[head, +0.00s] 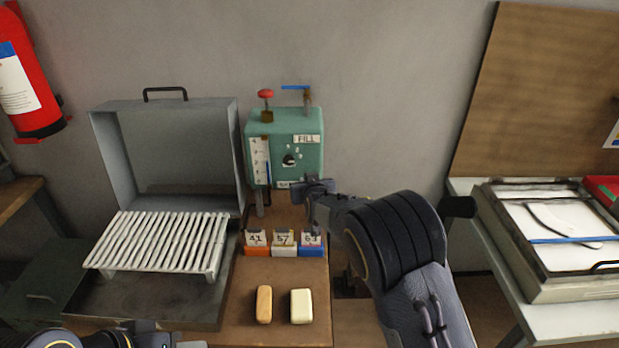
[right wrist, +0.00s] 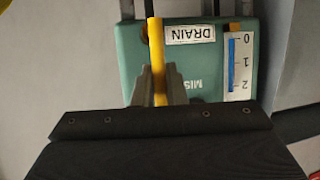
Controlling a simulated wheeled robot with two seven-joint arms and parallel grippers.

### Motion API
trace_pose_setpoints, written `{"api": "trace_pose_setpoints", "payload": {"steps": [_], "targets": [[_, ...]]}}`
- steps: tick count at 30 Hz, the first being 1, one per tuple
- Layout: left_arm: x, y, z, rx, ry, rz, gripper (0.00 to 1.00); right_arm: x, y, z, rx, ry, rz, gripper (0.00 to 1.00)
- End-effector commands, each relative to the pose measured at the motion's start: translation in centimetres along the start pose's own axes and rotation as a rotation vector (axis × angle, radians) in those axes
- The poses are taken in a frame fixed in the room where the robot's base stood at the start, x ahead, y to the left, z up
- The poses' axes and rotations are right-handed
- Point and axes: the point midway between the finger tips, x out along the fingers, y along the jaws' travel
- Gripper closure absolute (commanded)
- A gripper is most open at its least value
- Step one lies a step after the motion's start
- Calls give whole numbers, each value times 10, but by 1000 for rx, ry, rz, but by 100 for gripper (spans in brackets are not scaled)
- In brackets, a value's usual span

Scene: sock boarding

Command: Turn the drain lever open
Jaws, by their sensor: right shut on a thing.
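The teal tank (head: 262,122) stands against the wall at the back middle, with a FILL label, a gauge, a red knob and a blue lever on top. In the right wrist view the tank (right wrist: 132,60) shows its DRAIN label upside down. The yellow drain lever (right wrist: 155,40) runs straight up and down in that view, beside the label. My right gripper (right wrist: 160,88) is shut on the lever. In the head view this gripper (head: 312,188) is at the tank's lower right and hides the lever. My left gripper (head: 125,338) shows only partly at the bottom left edge; its fingers are unclear.
An open grey box (head: 165,105) with a white slatted rack (head: 160,240) stands left of the tank. Numbered cards in coloured holders (head: 284,247) stand in front of the tank. Two soap-like blocks (head: 264,305) lie nearer. A bench (head: 560,318) with a shallow case is at right.

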Motion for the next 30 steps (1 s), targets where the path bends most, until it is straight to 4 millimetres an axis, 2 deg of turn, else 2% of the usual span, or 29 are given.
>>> {"api": "trace_pose_setpoints", "payload": {"steps": [16,17,21,30], "targets": [[-3,1,-1,0,0,0,64,1,-1,1,-22,-4,8,100],[-3,1,-1,0,0,0,64,1,-1,1,-22,-4,8,84],[-3,1,-1,0,0,0,64,1,-1,1,-21,-4,8,67],[-2,1,-1,0,0,0,64,-2,-1,0,-19,-4,8,67]]}}
